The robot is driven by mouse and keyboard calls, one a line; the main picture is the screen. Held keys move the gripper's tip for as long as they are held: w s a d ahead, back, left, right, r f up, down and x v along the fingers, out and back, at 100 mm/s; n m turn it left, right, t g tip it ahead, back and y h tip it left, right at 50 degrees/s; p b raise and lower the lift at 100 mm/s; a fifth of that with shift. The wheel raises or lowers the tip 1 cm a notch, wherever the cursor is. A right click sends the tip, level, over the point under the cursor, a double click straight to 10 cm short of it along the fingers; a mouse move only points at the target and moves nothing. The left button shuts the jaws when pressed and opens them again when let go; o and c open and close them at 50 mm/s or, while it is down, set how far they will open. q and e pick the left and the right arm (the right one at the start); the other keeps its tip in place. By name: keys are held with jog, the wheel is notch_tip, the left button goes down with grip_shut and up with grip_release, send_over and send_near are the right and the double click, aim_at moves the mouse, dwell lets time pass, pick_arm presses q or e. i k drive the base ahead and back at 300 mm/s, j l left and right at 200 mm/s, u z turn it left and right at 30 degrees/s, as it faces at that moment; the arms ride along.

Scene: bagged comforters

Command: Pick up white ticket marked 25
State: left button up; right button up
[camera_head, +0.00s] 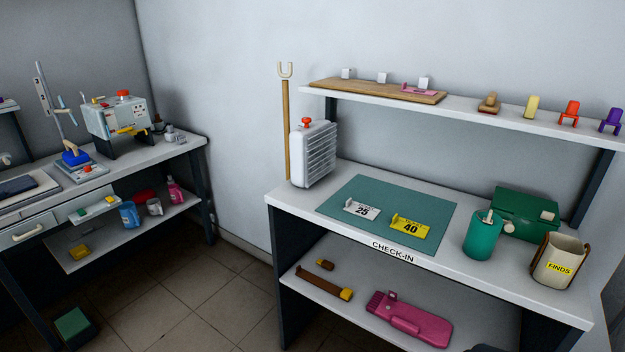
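The white ticket marked 25 (361,211) lies on the left part of a teal mat (430,207) on the check-in table. A yellow ticket marked 40 (409,227) lies just to its right on the same mat, close by with a small gap. Neither of my grippers shows in the head view.
A white finned unit with a red knob (313,154) stands at the table's back left. A green canister (483,235), a green box (526,213) and a beige FINDS bin (558,262) stand at the right. A shelf (470,110) overhangs the back. The mat's far part is clear.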

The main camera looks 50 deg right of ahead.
aim_at(367, 212)
jog(key=i+z, duration=0.8)
jog(key=i+j+z, duration=0.4)
jog(key=i+l, duration=0.05)
jog(key=l, duration=0.05)
